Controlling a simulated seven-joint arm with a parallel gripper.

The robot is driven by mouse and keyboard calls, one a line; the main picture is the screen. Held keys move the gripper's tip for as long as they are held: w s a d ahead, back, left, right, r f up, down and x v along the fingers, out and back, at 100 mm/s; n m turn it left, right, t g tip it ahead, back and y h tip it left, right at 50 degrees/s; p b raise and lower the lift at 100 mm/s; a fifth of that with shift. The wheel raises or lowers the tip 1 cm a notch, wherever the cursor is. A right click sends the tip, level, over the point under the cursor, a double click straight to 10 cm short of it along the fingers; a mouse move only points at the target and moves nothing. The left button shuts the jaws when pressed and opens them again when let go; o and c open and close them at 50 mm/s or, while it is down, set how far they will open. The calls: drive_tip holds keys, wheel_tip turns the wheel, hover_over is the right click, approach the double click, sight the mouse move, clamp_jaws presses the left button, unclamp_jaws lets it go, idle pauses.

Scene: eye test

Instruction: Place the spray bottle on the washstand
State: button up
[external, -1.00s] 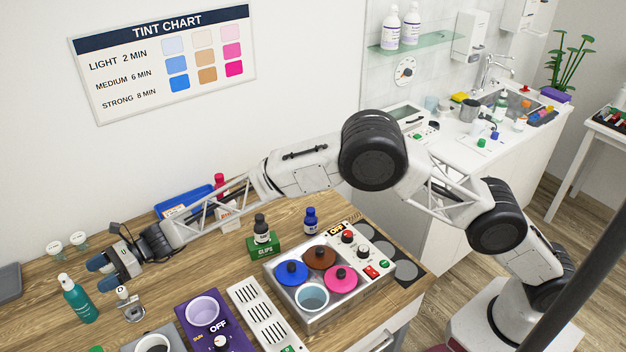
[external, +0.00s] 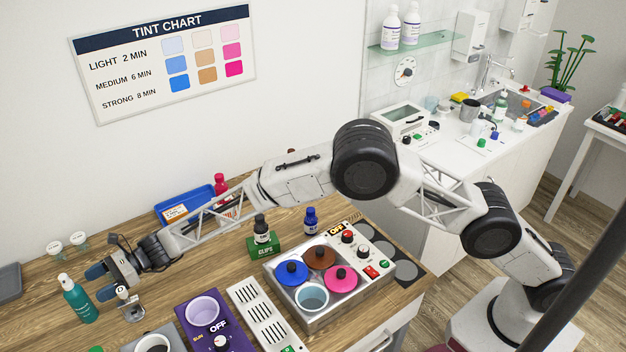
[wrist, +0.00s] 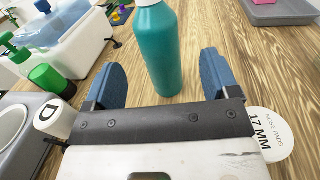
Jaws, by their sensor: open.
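The teal spray bottle (external: 80,302) with a white top stands upright on the wooden table at the left of the external view. My gripper (external: 100,282) is open and empty, low over the table just to the bottle's right. In the wrist view the bottle (wrist: 162,55) shows between the two blue fingers of my gripper (wrist: 158,68), its top cut off by the frame. I cannot tell whether its body is within the finger gap or just beyond it. The white washstand (external: 455,152) with a sink is at the back right, far from my gripper.
A small stand with a round tag (external: 130,308) is close below my gripper.

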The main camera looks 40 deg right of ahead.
sight(62, 276)
drive_tip(key=shift+s+a, duration=0.15)
drive_tip(key=shift+a, duration=0.4)
drive_tip(key=shift+a, duration=0.15)
drive_tip(key=shift+s+a+r, duration=0.1)
drive_tip(key=shift+s+a, duration=0.15)
drive_tip(key=shift+a, duration=0.95)
drive_tip(key=shift+s+a+r, duration=0.1)
drive_tip(key=shift+s+a, duration=0.1)
drive_tip(key=shift+a, duration=1)
drive_tip(key=c, duration=1.2)
drive_tip(key=shift+r, duration=0.1)
drive_tip(key=shift+r, duration=4.9)
